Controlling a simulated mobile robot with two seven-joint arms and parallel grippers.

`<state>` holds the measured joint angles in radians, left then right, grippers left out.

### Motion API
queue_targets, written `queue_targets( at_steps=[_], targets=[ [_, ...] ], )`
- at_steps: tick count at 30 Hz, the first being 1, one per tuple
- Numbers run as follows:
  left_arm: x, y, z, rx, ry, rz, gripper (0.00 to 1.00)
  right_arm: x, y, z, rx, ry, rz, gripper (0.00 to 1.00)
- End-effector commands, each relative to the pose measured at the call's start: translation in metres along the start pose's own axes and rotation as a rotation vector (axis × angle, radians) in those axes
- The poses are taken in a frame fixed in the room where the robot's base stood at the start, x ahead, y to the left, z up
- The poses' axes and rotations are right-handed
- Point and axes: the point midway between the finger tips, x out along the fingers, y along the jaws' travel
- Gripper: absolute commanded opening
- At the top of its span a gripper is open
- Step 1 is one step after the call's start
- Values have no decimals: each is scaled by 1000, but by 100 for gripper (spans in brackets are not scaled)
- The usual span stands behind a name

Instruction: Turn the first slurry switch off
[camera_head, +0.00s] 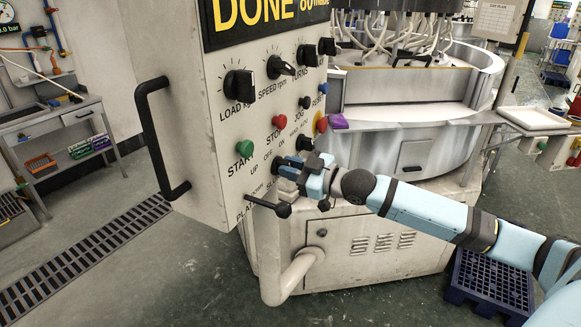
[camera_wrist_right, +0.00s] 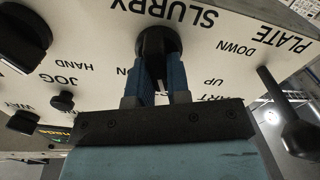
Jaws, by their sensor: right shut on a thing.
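The control panel (camera_head: 225,120) of the machine stands in the middle of the head view. My right gripper (camera_head: 287,170) is at its lower right edge, and largely hides the knob there in that view. In the right wrist view my right gripper (camera_wrist_right: 160,72) has its two blue fingers closed on the black slurry switch (camera_wrist_right: 156,40), under the upside-down label SLURRY. The fingers hide part of the knob and the lettering around it, so its exact setting cannot be read. My left gripper is not in view.
The black plate lever (camera_head: 270,206) sticks out just below my right gripper; it also shows in the right wrist view (camera_wrist_right: 297,135). Green START (camera_head: 245,149) and red STOP (camera_head: 279,121) buttons and other black knobs are close by. A black handle (camera_head: 154,140) projects at left.

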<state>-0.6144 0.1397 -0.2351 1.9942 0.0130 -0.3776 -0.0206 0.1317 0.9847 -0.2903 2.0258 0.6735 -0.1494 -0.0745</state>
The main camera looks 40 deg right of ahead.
Motion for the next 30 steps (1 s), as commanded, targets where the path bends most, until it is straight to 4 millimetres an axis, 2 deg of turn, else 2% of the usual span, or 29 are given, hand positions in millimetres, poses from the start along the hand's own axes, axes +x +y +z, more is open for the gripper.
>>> queue_targets(
  at_steps=[10, 26, 27, 29, 30],
  targets=[
    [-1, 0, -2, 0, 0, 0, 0, 0, -1, 0, -130, -1, 0, 0],
    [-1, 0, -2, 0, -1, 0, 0, 0, -1, 0, -151, -1, 0, 0],
    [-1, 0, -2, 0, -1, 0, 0, 0, -1, 0, -151, -1, 0, 26],
    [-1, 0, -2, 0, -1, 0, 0, 0, -1, 0, -151, -1, 0, 40],
    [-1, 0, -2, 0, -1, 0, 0, 0, -1, 0, -150, -1, 0, 43]
  ],
)
